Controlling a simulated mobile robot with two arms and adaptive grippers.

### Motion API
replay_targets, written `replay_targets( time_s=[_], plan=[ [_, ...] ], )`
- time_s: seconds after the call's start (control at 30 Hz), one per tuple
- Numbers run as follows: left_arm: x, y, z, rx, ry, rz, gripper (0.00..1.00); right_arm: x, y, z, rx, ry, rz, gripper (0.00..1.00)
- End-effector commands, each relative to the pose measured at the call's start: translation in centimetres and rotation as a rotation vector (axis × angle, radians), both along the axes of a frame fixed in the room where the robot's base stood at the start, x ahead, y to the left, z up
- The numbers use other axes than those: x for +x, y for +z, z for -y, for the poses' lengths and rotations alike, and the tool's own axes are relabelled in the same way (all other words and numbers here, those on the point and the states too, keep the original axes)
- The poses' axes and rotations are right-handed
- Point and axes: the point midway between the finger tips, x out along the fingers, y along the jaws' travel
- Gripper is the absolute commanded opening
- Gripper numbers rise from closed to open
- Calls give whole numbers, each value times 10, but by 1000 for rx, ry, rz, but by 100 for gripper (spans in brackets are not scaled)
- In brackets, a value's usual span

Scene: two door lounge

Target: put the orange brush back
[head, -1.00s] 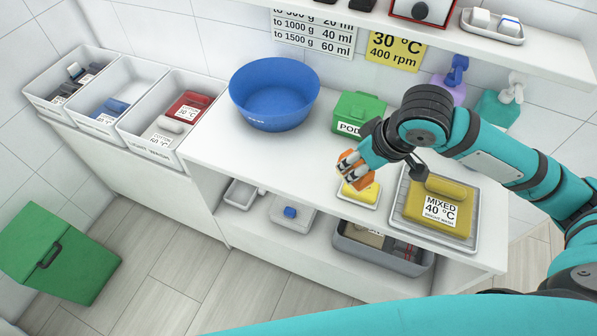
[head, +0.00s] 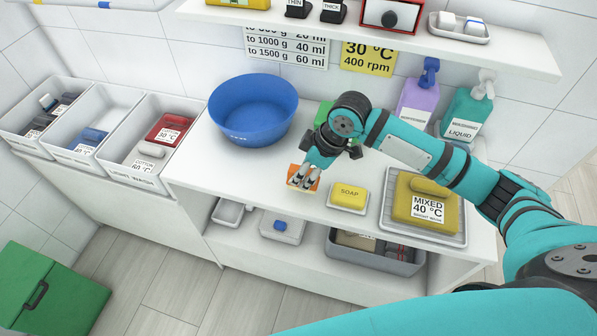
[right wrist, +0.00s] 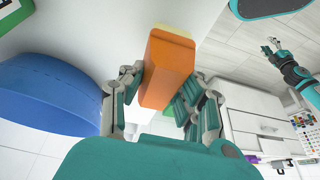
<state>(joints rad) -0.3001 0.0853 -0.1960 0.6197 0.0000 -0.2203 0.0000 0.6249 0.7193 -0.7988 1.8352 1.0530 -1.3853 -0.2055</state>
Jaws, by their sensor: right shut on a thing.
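The orange brush (right wrist: 168,72) is a block with a paler strip at its far end, held between the fingers of my right gripper (right wrist: 160,95). In the head view the brush (head: 295,174) is at the front edge of the white counter, left of the soap; I cannot tell if it touches the counter. My right gripper (head: 305,180) points down and is shut on it. My left gripper (right wrist: 271,46) seems to show small at the upper right of the right wrist view, too small to tell its jaws.
The blue basin (head: 253,110) stands left of the gripper. The yellow soap (head: 348,195) on its dish is to the right, then a tray (head: 455,238) with a yellow cloth marked MIXED. A green box (head: 325,114) is partly hidden behind my arm. Open bins (head: 150,188) line the left.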

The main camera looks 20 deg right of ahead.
Motion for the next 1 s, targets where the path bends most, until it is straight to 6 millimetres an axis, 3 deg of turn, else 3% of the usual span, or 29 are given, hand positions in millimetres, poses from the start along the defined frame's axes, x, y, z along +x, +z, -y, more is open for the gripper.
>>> replay_targets(
  time_s=[0.2,0.5,0.87,0.9,1.0],
  plan=[
    [0,5,0,0,0,1,40,21,-2,-7,1,0,1,1],
    [0,15,6,-7,-2,0,40,20,-35,-6,-2,-1,-3,1],
    [0,14,9,-11,-4,1,40,21,-41,-6,-1,0,1,1],
    [0,14,9,-11,-4,1,40,21,-40,-6,-1,0,1,35],
    [0,14,9,-10,-4,1,40,21,-40,-6,-1,0,1,48]
  ],
)
